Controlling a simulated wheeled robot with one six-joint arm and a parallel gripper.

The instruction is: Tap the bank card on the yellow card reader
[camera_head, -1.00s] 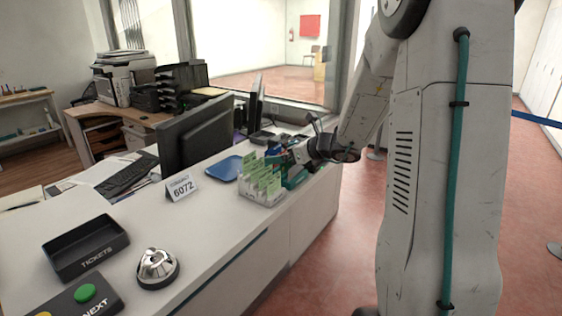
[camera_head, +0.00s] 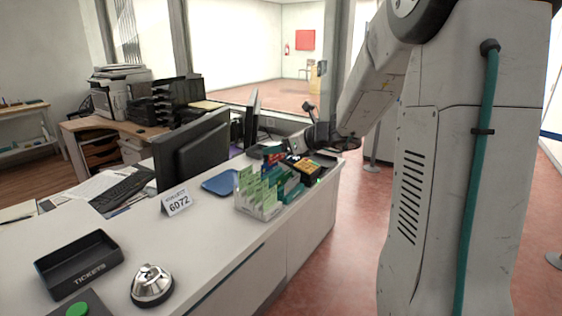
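The card reader (camera_head: 304,168), dark with a yellow face, sits on the far part of the counter, just behind the leaflet holder. My gripper (camera_head: 312,134) is at the end of my arm, above and behind the reader in this view, near the counter's far right end. It is small and dark here, and its fingers do not show clearly. I cannot tell whether it is open or shut or holds anything. I cannot make out a bank card.
A leaflet holder (camera_head: 258,209) with green leaflets stands before the reader. A blue tray (camera_head: 220,183), a sign reading 6072 (camera_head: 177,201), a monitor (camera_head: 193,153), a silver bell (camera_head: 152,285) and a black tickets tray (camera_head: 78,270) are also on the counter (camera_head: 215,235).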

